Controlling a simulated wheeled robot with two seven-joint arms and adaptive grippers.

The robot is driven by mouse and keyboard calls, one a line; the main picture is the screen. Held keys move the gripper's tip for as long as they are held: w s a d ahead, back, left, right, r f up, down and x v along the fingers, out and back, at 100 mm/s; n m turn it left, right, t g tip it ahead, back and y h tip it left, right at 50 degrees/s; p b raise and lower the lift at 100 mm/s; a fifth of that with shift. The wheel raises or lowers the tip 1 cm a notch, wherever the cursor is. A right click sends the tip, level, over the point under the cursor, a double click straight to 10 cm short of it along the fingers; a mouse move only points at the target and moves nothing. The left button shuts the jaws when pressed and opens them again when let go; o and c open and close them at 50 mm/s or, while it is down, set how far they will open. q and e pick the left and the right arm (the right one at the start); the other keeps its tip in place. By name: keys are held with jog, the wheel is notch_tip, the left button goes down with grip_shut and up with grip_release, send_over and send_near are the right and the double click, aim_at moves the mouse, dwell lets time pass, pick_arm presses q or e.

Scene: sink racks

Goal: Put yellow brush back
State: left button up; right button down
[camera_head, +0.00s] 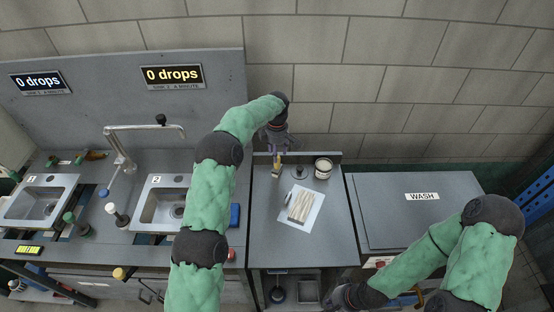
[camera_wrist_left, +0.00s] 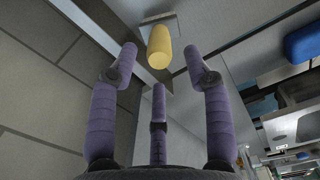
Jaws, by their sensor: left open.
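The yellow brush (camera_head: 277,166) is at the back left of the grey middle counter (camera_head: 265,235), just below my left gripper (camera_head: 279,148). In the left wrist view its yellow, rounded handle end (camera_wrist_left: 159,47) points toward the camera, with a pale flat part behind it. The purple fingers of my left gripper (camera_wrist_left: 160,68) are spread open around the line to the handle, and no finger clearly touches it. My right gripper (camera_head: 345,297) is low at the bottom edge, partly cut off, and its fingers are unclear.
A white sheet with pale sticks (camera_head: 301,207) and a round cup (camera_head: 323,168) stand on the counter. A blue block (camera_head: 235,215) lies left of it, beside sink 2 (camera_head: 160,205). The WASH lid (camera_head: 400,215) is at the right. A wall rises close behind.

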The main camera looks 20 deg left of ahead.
pick_arm(q)
jog(key=shift+r, duration=2.75)
